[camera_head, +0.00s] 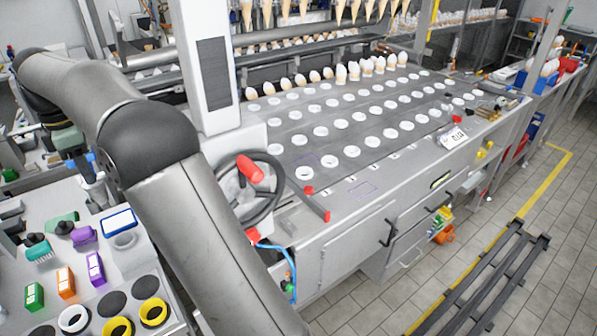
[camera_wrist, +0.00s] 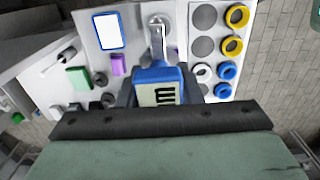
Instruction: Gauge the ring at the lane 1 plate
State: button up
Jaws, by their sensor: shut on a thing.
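In the wrist view my gripper (camera_wrist: 160,96) is shut on a blue tool (camera_wrist: 165,74) with a pale face and black marks. A silver shaft with a round end (camera_wrist: 157,30) shows beyond the blue tool, over the pale bench; I cannot tell whether it touches the bench. The machine's long grey plates (camera_head: 330,140) carry rows of white-rimmed holes in the head view. I cannot tell which plate is lane 1, nor which ring is the one named.
The side bench holds yellow rings (camera_head: 153,312), a white ring (camera_head: 73,318), blue rings (camera_wrist: 227,71), a blue-framed panel (camera_head: 118,221) and coloured blocks (camera_head: 65,282). A handwheel with a red knob (camera_head: 250,168) stands out at the machine's near corner.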

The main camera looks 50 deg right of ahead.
dwell(0.4)
jog(key=s+f+m+p, duration=0.2)
jog(key=s+f+m, duration=0.4)
jog(key=f+m, duration=0.1)
jog(key=s+f+m+p, duration=0.2)
jog(key=s+f+m, duration=0.4)
jog(key=f+m, duration=0.2)
notch_tip(320, 180, down, 2)
jog(key=shift+f+p, duration=0.2)
jog(key=shift+p, duration=0.2)
jog(key=shift+w, duration=0.15)
